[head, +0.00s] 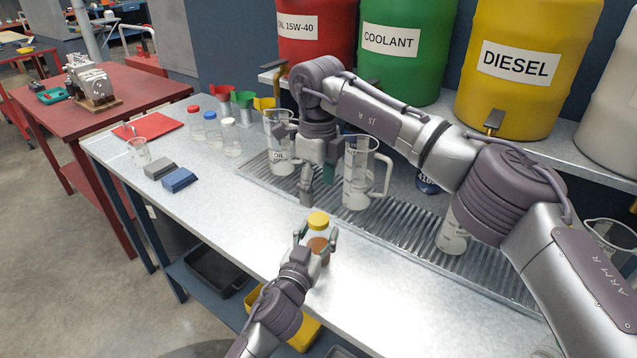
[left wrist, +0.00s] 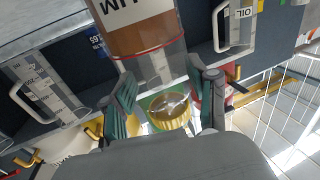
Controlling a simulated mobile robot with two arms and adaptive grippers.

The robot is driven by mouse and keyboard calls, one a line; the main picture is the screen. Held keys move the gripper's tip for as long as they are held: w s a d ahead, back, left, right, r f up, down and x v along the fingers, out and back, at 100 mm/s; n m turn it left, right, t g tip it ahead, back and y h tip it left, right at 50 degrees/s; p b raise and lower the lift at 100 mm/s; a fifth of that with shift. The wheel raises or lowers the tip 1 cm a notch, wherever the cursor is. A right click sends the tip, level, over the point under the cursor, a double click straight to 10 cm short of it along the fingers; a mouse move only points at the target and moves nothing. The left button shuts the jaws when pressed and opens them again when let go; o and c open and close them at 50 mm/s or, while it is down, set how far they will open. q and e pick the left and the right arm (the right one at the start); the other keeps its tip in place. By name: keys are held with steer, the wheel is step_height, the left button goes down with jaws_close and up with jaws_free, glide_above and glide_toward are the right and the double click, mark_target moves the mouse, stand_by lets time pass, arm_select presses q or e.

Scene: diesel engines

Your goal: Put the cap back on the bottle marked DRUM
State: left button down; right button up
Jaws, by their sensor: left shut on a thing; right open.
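The bottle marked DRUM (head: 318,244) stands at the front of the steel bench with brown liquid in it. In the left wrist view, the bottle (left wrist: 145,35) shows upside down with part of its label and a red line. The yellow cap (head: 318,219) is at the bottle's top end. In the left wrist view, the cap (left wrist: 170,112) lies between the two fingers of my left gripper (left wrist: 160,90), which is shut on it. I cannot tell whether the cap touches the bottle's neck. My right gripper (head: 316,186) is open and empty, pointing down behind the bottle.
Clear jugs, one marked OIL (head: 281,155) and another (head: 358,180), stand on the ribbed drain tray (head: 395,222). Small bottles with red, blue and white caps (head: 212,130) and two blocks (head: 178,179) are further left. The bench between is clear.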

mark_target(318, 219)
steer(key=n, duration=0.4)
steer(key=shift+r, duration=0.15)
steer(key=n, duration=0.4)
steer(key=shift+r, duration=0.15)
steer(key=shift+f, duration=4.05)
steer(key=c, duration=1.3)
steer(key=shift+o, duration=0.2)
